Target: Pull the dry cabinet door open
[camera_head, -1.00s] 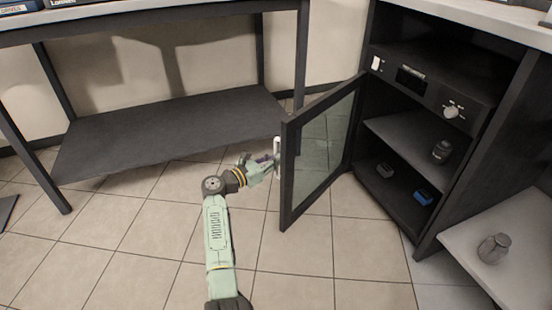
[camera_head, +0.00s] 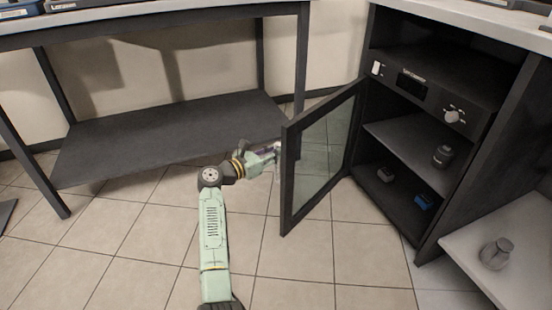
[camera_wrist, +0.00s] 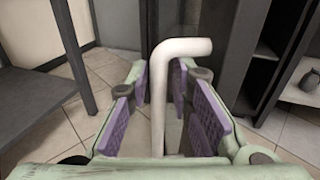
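The dry cabinet door (camera_head: 320,155), a dark frame with a glass pane, stands wide open, swung out from the left side of the dark cabinet (camera_head: 483,165). Its white bar handle (camera_wrist: 159,100) is on the door's outer face; in the head view it is mostly hidden by my gripper. My gripper (camera_head: 270,157) is at the door's free edge, on the left. In the wrist view its purple-padded fingers (camera_wrist: 163,85) are apart, one side left and one right of the handle. The handle stands between them, with gaps showing on both sides.
Inside the cabinet are a dark jar (camera_head: 442,155), a blue item (camera_head: 424,201) and a small grey item (camera_head: 385,173). A grey jar (camera_head: 495,252) stands on a pale surface at right. A dark table with a lower shelf (camera_head: 170,135) is at left. Tiled floor below the door is clear.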

